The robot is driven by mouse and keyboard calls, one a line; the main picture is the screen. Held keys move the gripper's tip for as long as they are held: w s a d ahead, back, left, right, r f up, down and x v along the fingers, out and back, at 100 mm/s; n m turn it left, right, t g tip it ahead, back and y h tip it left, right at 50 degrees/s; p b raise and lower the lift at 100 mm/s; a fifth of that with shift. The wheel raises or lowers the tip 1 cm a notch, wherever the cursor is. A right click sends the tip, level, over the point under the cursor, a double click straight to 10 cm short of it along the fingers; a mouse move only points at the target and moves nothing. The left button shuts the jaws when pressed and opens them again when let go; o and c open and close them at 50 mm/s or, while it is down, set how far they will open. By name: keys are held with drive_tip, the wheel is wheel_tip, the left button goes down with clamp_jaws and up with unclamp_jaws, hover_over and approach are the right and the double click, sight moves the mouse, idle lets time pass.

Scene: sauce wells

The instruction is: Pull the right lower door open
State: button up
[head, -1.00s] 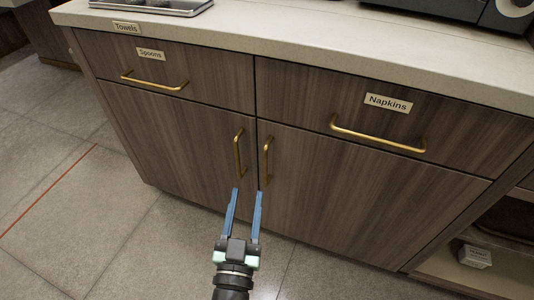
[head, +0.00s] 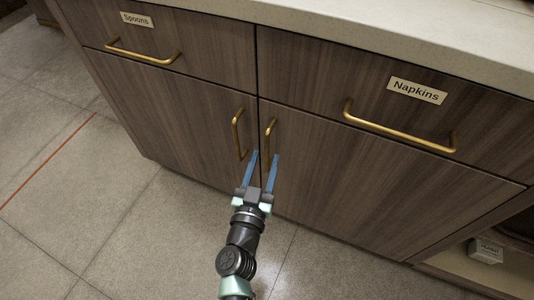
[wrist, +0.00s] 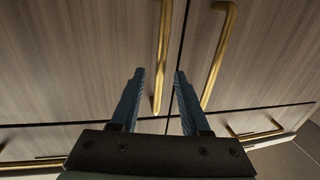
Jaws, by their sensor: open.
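The right lower door (head: 370,180) is dark wood grain and shut flush with the cabinet front. Its upright brass handle (head: 269,135) is near the door's left edge. My gripper (head: 265,154) is open, with its blue fingers at the handle's lower part in the head view. The wrist view looks upside down. There the right door's handle (wrist: 162,55) runs between the fingertips (wrist: 159,72), and nothing is gripped. I cannot tell whether a finger touches the handle.
The left lower door (head: 185,125) is shut, its handle (head: 238,134) close beside. Above are shut drawers labelled Spoons (head: 136,19) and Napkins (head: 417,90) with brass handles. The counter (head: 400,40) overhangs them. An open shelf is at lower right. The floor in front is clear.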

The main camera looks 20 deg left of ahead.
sight(267, 155)
drive_tip(key=shift+w+a, duration=0.2)
drive_tip(key=shift+w, duration=1.35)
clamp_jaws()
